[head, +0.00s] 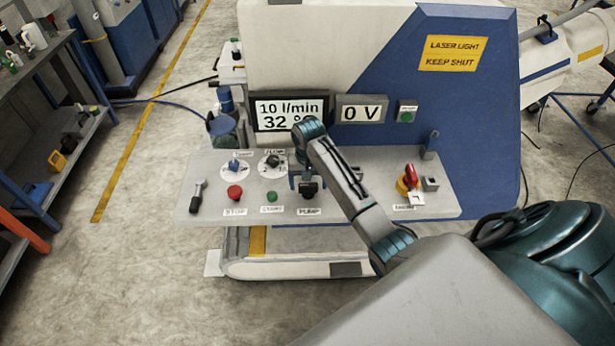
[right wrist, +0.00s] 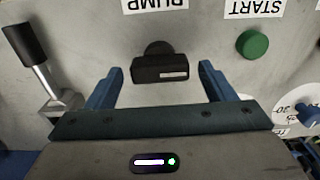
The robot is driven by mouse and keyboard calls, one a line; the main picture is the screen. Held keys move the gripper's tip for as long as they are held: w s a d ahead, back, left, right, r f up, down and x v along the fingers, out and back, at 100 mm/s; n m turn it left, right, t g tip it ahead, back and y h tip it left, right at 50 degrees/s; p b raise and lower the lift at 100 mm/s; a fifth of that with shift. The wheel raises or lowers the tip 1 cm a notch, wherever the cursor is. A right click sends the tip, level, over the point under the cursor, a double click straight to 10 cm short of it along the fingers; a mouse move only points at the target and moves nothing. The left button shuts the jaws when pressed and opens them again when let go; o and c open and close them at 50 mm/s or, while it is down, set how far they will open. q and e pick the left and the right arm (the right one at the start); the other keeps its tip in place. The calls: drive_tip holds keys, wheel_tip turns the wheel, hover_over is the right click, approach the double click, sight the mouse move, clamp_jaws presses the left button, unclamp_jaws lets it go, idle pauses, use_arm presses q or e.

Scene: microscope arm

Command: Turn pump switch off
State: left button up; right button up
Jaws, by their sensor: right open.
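The pump switch (head: 309,192) is a black knob on the sloping grey panel, just above its PUMP label. In the right wrist view the pump switch (right wrist: 160,68) shows upside down, with a white mark on its bar, which lies sideways. My right gripper (head: 306,183) is over the panel at the switch. Its blue fingers are open in the right wrist view (right wrist: 162,72), one on each side of the knob, with gaps visible on both sides. I cannot tell how deep the fingertips reach around it. My left gripper is not in view.
A green START button (right wrist: 253,43) and red STOP button (head: 235,192) sit left of the switch in the head view. A metal lever (right wrist: 37,68) stands close to one finger. A red-and-yellow switch (head: 408,180) is at the panel's right. Displays (head: 290,112) rise behind.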

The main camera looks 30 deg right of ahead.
drive_tip(key=shift+s+a+f, duration=0.1)
drive_tip(key=shift+f, duration=0.15)
drive_tip(key=shift+s, duration=0.1)
drive_tip(key=shift+c, duration=0.8)
drive_tip(key=c, duration=0.8)
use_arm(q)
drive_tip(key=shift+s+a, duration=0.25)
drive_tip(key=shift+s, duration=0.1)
